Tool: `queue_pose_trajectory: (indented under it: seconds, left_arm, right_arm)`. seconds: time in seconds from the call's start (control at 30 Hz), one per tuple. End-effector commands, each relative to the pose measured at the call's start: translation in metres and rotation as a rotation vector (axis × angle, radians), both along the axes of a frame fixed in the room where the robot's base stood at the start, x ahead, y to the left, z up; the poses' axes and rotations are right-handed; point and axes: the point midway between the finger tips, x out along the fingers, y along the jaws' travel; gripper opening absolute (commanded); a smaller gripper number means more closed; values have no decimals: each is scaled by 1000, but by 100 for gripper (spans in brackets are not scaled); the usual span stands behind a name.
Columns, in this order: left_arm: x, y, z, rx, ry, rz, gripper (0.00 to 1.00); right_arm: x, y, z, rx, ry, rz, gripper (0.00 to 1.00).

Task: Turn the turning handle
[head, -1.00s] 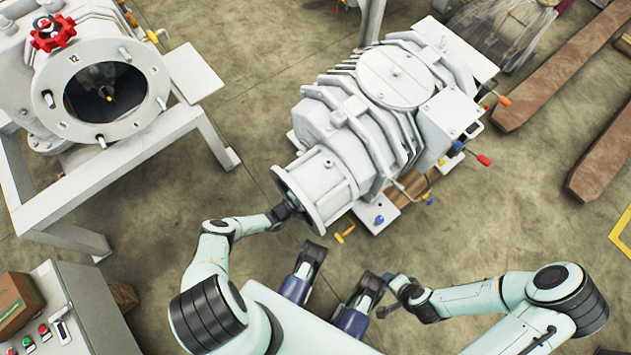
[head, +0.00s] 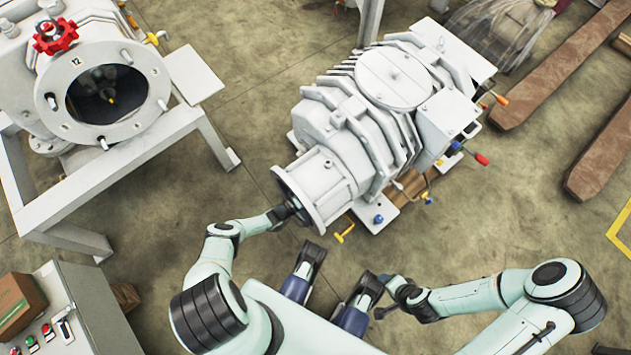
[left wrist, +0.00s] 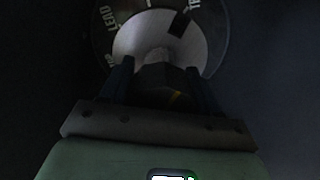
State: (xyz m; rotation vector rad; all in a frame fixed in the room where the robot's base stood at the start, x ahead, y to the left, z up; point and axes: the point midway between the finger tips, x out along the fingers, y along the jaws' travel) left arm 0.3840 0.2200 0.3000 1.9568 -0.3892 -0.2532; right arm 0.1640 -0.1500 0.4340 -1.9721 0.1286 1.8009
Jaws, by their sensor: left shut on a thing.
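The white screw vacuum machine (head: 395,125) stands on the floor ahead, with a round white flange (head: 322,187) at its near left end. My left gripper (head: 288,211) reaches to the opening of this flange, and its fingertips are hidden there. In the left wrist view my left gripper (left wrist: 161,82) is shut on a dark turning handle (left wrist: 160,76) in front of a round pale dial (left wrist: 150,38) with white lettering on its dark rim. The picture is dim, so the handle's exact angle is unclear. My right gripper (head: 386,295) is near my body, away from the machine, its jaws too small to judge.
Another machine with a round opening and a red handwheel (head: 54,36) stands on a white frame (head: 100,180) at the left. A control cabinet (head: 95,310) with a box (head: 20,305) is at the lower left. Wooden beams (head: 545,75) lie at the right. Floor between them is clear.

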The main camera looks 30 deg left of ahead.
Motion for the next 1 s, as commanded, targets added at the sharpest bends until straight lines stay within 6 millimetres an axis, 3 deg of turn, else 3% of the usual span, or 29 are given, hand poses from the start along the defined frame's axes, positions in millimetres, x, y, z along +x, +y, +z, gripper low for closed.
queue_pose_trajectory:
  seconds: [0.77, 0.8, 0.87, 1.0]
  left_arm:
    - [-1, -1, -1, 99, -40, -2, 31]
    - [-1, -1, -1, 100, -39, -1, 64]
    - [-1, -1, -1, 100, -39, -1, 84]
    - [-1, -1, -1, 100, -39, -1, 85]
  right_arm:
    - [1, 0, 0, -1, -2, -1, 60]
    - [1, 0, 0, -1, -2, -1, 60]
    - [1, 0, 0, -1, -2, -1, 60]
    - [0, 0, 0, -1, -2, -1, 60]
